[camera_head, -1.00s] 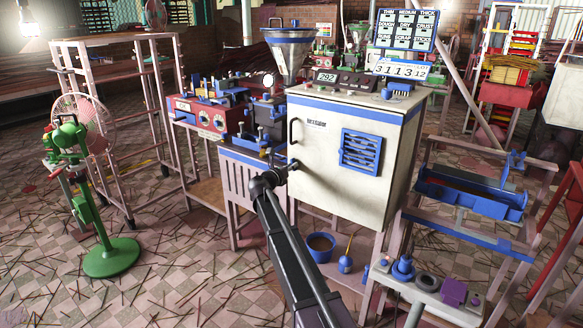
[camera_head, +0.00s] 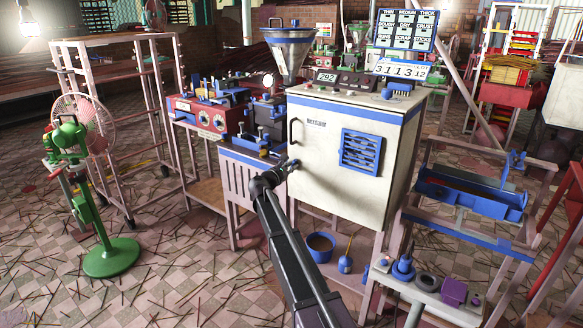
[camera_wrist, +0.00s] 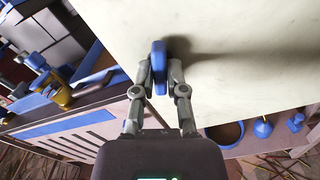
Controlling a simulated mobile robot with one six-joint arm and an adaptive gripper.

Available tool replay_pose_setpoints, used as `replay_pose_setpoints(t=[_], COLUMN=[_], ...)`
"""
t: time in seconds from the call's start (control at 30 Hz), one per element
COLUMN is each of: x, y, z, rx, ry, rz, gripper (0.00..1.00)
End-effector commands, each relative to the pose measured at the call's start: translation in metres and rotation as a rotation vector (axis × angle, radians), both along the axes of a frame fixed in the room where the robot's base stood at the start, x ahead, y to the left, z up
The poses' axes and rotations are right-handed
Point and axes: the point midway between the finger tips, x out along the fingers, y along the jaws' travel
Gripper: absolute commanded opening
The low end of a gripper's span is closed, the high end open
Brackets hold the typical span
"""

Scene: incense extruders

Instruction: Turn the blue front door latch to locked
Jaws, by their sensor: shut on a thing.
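The blue latch (camera_wrist: 158,66) stands out from the cream front door (camera_wrist: 225,50) in the wrist view. My gripper (camera_wrist: 160,78) is shut on it, with one grey finger on each side. In the wrist view the latch's long side runs roughly up and down the picture, and it casts a dark shadow on the door. In the head view my gripper (camera_head: 288,165) is at the lower left of the machine's door (camera_head: 335,195), below the black handle (camera_head: 293,132). The latch is too small and covered to make out there.
A blue vent grille (camera_head: 361,151) is on the door to the right. A metal hopper (camera_head: 290,52) tops the machine. A bench with red and blue devices (camera_head: 215,115) stands left. A green fan (camera_head: 80,150) stands at far left.

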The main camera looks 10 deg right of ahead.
Motion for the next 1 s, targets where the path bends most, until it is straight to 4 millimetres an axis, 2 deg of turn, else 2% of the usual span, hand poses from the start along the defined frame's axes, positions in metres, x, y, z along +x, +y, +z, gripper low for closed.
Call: replay_pose_setpoints(t=[0.4,0.43,0.5,0.53,1.0], x=[0.0015,0.0016,0.0014,0.0013,-0.0017], y=[-0.0007,-0.0008,-0.0007,-0.0007,0.0018], z=[0.0002,0.0002,0.0002,0.0002,0.0], rx=[0.006,0.006,0.006,0.006,0.005], ry=[-0.007,-0.007,-0.006,-0.006,-0.006], rz=[0.001,0.001,0.0,0.0,0.001], gripper=[0.0,0.26,0.47,0.51,0.51])
